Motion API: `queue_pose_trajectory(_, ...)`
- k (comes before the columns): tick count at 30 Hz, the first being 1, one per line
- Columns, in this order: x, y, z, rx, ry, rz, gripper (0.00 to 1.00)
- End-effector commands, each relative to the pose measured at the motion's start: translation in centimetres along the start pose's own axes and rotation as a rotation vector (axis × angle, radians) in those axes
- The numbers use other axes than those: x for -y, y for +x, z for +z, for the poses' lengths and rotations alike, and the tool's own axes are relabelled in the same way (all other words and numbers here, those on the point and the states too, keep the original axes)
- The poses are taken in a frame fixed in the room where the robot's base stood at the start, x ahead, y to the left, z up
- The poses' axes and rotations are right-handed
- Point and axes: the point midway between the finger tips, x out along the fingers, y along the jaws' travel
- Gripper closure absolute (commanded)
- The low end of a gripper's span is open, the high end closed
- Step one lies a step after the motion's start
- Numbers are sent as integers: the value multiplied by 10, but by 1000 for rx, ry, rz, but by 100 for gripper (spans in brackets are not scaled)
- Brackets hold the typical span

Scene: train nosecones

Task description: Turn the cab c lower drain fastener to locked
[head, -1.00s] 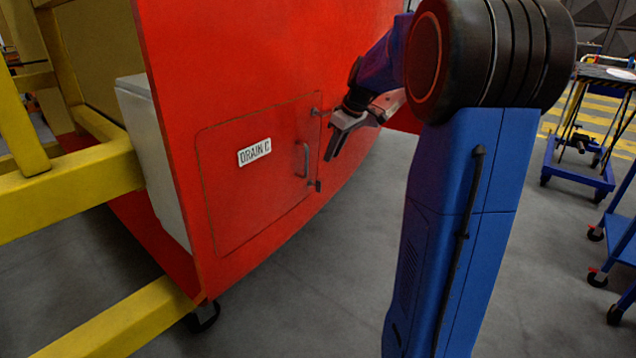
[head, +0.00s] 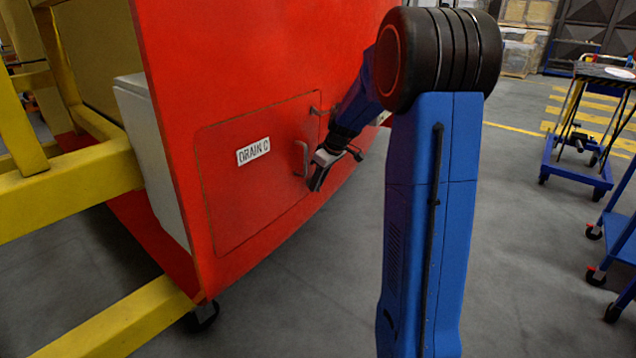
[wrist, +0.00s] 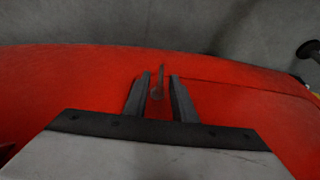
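The drain C hatch (head: 250,190) is a red panel with a white "DRAIN C" label (head: 253,151) and a grey handle (head: 302,158) near its right edge. The upper fastener (head: 317,111) shows at the hatch's upper right edge. The lower fastener is hidden behind my gripper (head: 317,180) in the head view. In the wrist view a small grey upright lever, the lower fastener (wrist: 157,90), stands between the two fingers of my gripper (wrist: 158,98). The fingers are apart, with a narrow gap on each side of the lever. I cannot tell whether either finger touches it.
The red nosecone (head: 235,60) fills the middle, held by a yellow frame (head: 75,195) at left. A grey box (head: 150,150) is beside it. Blue carts (head: 578,160) stand at right. The grey floor (head: 290,310) in front is clear.

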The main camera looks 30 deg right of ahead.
Motion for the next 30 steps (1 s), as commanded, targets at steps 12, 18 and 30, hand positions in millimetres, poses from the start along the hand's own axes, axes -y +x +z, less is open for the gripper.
queue_pose_trajectory(12,0,1,0,0,0,0,100)
queue_pose_trajectory(18,-1,1,0,0,4,-6,100)
queue_pose_trajectory(30,-6,3,1,2,91,-212,100)
